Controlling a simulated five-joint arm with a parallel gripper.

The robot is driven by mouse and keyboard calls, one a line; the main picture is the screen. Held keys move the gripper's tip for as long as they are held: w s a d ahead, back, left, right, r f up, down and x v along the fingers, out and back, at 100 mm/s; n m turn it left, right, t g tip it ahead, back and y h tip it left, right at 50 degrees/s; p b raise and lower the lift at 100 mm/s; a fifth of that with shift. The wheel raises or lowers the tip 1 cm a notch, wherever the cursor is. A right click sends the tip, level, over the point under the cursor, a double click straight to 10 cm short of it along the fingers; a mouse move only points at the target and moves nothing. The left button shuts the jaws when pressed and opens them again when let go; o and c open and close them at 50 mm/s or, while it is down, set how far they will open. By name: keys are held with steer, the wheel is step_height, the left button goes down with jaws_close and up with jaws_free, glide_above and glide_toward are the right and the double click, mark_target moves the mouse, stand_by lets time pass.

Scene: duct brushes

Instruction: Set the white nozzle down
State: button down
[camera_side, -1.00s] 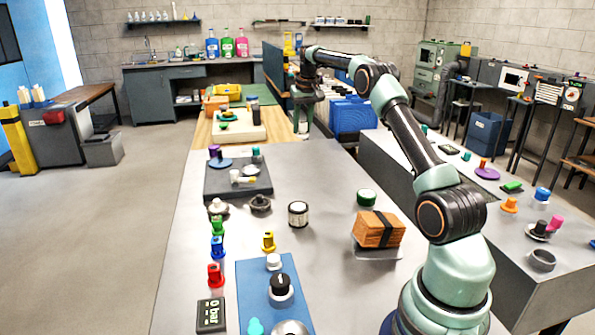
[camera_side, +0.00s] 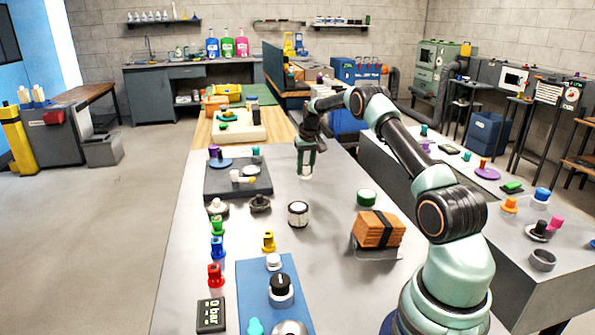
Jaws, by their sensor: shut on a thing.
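My gripper (camera_side: 305,170) points down over the grey bench (camera_side: 325,200), to the right of the dark tray. It is shut on the white nozzle (camera_side: 305,174), of which only a small pale part shows between and below the green fingers. The nozzle looks upright and close to the bench top. I cannot tell whether it touches the surface.
A black-and-white round jar (camera_side: 298,214), a green-topped jar (camera_side: 366,198) and a strapped wooden block (camera_side: 378,230) stand nearer the camera. Bare bench surrounds the gripper.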

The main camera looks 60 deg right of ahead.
mark_target(306, 176)
steer(key=shift+f, duration=2.8)
steer(key=shift+f, duration=0.15)
steer(key=c, duration=0.6)
jaws_free()
steer(key=shift+o, duration=0.2)
